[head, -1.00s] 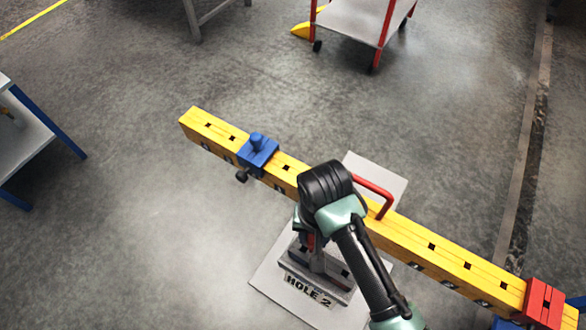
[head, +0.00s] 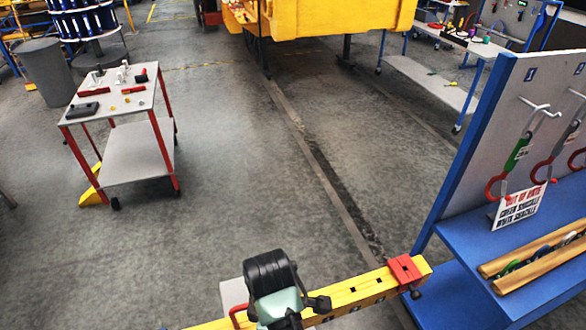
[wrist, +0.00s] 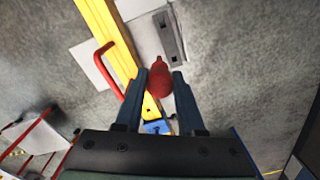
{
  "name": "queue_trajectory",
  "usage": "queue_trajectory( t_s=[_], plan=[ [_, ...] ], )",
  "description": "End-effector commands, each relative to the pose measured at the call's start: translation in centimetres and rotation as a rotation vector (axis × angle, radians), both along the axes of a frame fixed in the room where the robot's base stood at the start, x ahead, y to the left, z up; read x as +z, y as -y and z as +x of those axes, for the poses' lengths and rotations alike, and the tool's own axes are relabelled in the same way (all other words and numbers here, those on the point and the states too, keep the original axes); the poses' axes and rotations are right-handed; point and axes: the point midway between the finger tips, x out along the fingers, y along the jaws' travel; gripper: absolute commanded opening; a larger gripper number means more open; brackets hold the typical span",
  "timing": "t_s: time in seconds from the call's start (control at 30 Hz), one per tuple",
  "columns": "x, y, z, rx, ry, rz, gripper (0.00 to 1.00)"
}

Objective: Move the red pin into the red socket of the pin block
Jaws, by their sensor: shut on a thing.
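The red pin (wrist: 160,76) stands between the two dark fingers of my gripper (wrist: 160,82) in the wrist view. My gripper is shut on it. Beyond the pin lies a grey block (wrist: 168,38) with dark recesses, on a pale plate, probably the pin block. A gap in the picture separates the pin from this block; its depth I cannot tell. No red socket can be made out. In the head view only the black and green end of my arm shows, at the bottom; the fingers, the pin and the block are not visible there.
A yellow beam (head: 352,291) with a red clamp (head: 405,270) and a red handle (wrist: 108,70) runs close beside my gripper. A blue clamp (wrist: 157,127) also sits on it. A blue rack (head: 466,150) stands right, a red-legged cart (head: 138,158) left. Open floor lies between.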

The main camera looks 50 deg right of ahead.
Motion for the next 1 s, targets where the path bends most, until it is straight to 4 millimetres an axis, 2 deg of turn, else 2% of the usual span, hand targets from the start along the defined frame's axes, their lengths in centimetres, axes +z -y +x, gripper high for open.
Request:
queue_trajectory(
  t_s=[0.03,0.1,0.23,0.7,1.0],
  plan=[
    [0.4,0.4,-1.3,0.011,-0.001,0.004,0.0],
    [0.2,1.0,-2.5,0.03,0.001,0.003,0.0],
    [0.0,1.5,-3.6,0.05,0.002,-0.001,0.0],
    [-0.2,1.6,-3.7,0.049,0.0,0.0,0.0],
    [-1.7,1.7,-3.8,0.048,0.0,0.001,0.0]
  ],
)
